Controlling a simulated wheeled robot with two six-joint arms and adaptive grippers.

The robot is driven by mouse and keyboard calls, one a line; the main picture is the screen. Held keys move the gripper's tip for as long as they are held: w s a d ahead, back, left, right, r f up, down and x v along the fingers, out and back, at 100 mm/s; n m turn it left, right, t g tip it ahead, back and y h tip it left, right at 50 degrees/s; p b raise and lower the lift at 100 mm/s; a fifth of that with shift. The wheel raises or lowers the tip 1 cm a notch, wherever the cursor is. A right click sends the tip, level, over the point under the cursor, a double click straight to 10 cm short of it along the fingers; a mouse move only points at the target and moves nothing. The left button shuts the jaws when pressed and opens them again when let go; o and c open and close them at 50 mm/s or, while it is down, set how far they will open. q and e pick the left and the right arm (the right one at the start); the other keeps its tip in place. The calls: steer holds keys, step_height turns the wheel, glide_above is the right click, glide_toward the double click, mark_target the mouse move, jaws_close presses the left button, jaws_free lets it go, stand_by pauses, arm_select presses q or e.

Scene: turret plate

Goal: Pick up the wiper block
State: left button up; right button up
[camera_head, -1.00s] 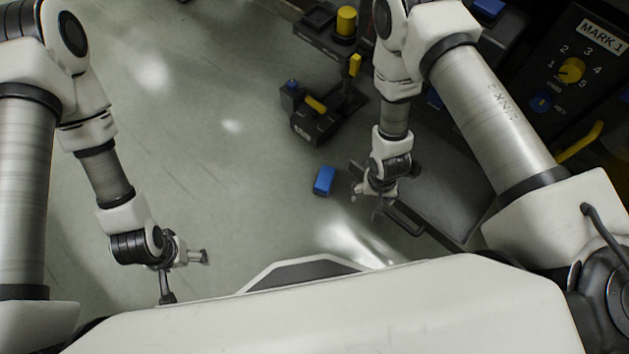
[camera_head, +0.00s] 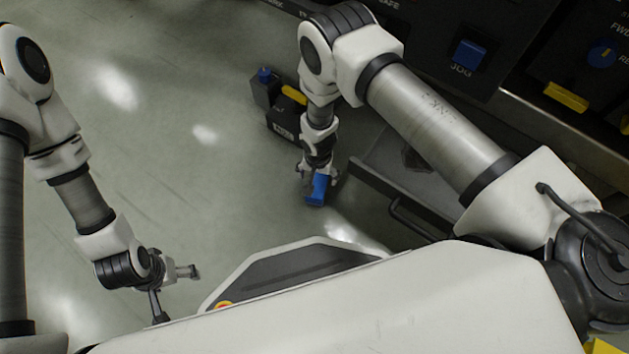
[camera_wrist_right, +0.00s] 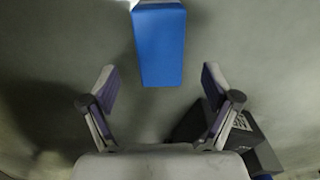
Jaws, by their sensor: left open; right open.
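The wiper block, a blue block (camera_head: 318,189), lies on the grey floor below my right gripper (camera_head: 318,178) in the head view. In the right wrist view the blue block (camera_wrist_right: 158,45) sits upper centre, ahead of the gap between the spread fingers of my right gripper (camera_wrist_right: 159,88), with no finger touching it. A pale part shows at its top edge. My right gripper is open and empty. My left gripper (camera_head: 176,292) is open and empty at lower left, far from the block.
A dark device with a yellow bar (camera_head: 283,120) stands just behind my right gripper. A dark tray-like ledge with a handle (camera_head: 410,215) is to its right. A black control panel (camera_head: 470,50) fills the upper right. Floor to the left is clear.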

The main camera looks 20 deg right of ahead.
mark_target(317, 183)
steer(key=shift+s+f+b, duration=0.1)
steer(key=shift+f+b, duration=0.25)
steer(key=shift+f, duration=0.55)
step_height(317, 183, down, 5)
steer(key=b, duration=0.4)
steer(key=shift+a+r, duration=0.1)
steer(key=shift+r, duration=0.25)
steer(key=c, duration=1.4)
arm_select(q)
step_height(317, 183, down, 5)
steer(key=shift+f, duration=0.1)
steer(key=shift+p, duration=0.3)
arm_select(e)
steer(key=shift+s, duration=0.1)
